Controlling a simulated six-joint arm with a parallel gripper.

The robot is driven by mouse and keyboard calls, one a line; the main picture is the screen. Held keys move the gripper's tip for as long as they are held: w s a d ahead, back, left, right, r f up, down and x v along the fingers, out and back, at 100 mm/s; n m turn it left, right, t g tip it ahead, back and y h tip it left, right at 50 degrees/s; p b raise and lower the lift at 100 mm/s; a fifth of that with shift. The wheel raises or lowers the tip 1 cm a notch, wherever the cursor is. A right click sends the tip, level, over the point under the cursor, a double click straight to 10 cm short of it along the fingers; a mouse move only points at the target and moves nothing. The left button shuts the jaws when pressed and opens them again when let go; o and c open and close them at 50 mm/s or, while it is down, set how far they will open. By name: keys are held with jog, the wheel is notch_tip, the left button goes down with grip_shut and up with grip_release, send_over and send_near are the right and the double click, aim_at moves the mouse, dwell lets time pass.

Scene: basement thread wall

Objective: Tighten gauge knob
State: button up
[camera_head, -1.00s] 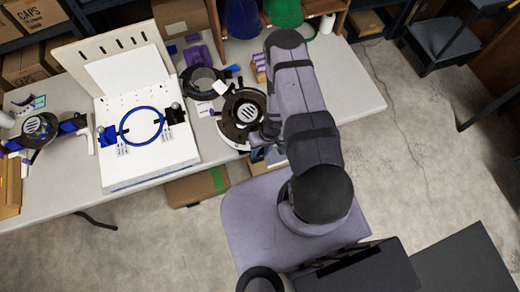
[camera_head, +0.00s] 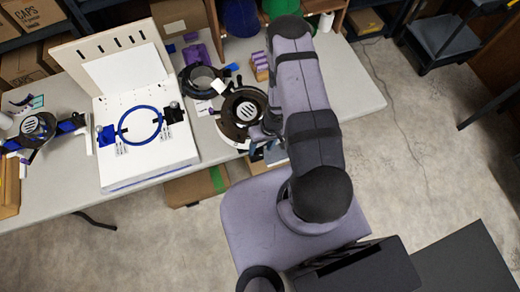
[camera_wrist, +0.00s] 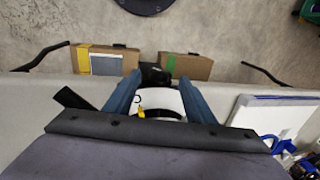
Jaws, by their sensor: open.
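A black round gauge-like fixture (camera_head: 243,108) with a slotted white disc sits near the table's front edge, right of the white board. I cannot clearly pick out the gauge knob. In the wrist view, a small black part (camera_wrist: 155,74) shows between my fingertips; it may be the knob. A white rounded surface (camera_wrist: 160,101) with a yellow mark lies below it. My gripper (camera_wrist: 159,76) is open, with one blue-grey finger on either side of the black part. Contact cannot be told. In the head view my arm mostly hides the gripper, close to the fixture's right side.
A white board (camera_head: 148,160) with a blue ring (camera_head: 140,125) stands left of the fixture. A black ring clamp (camera_head: 201,80) sits just behind it. Another black-and-blue fixture (camera_head: 40,127) is at far left. The table's right end (camera_head: 355,95) is clear.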

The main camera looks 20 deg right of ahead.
jog(key=shift+p+v, duration=0.3)
jog(key=shift+v, duration=1.95)
